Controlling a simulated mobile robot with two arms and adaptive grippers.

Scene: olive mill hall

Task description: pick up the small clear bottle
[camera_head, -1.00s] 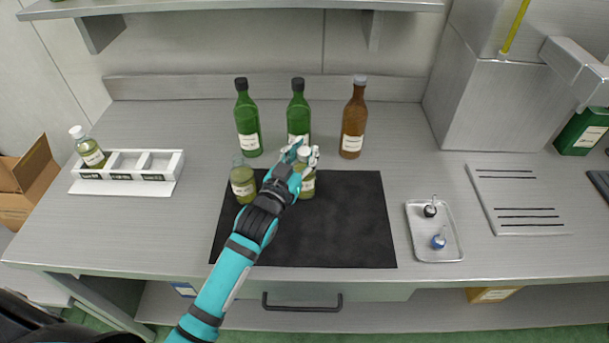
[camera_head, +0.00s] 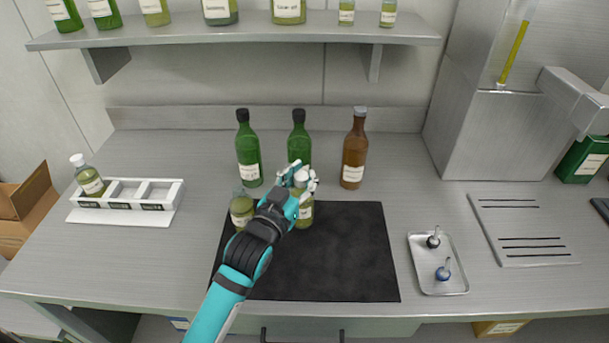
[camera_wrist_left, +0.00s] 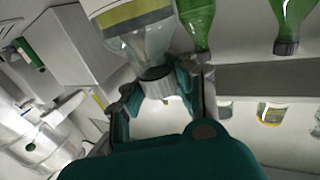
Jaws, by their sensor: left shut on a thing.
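The small clear bottle (camera_head: 305,215) with a pale cap and greenish contents stands at the back of the black mat (camera_head: 330,265). My left gripper (camera_head: 300,180) is shut on it at its neck, reaching over from the front left and hiding part of it. In the left wrist view the bottle (camera_wrist_left: 145,42) shows clear glass and a banded label, with its neck between the fingers (camera_wrist_left: 163,88). Whether its base touches the mat I cannot tell. A similar small bottle (camera_head: 242,212) with a greenish cap stands just left of it, close to my wrist. My right gripper is out of view.
Two green bottles (camera_head: 248,158) (camera_head: 299,145) and a brown bottle (camera_head: 354,160) stand close behind. A white rack (camera_head: 125,204) at left holds one small bottle (camera_head: 90,180). A metal tray (camera_head: 437,284) lies at right. A shelf (camera_head: 250,33) with several bottles hangs above.

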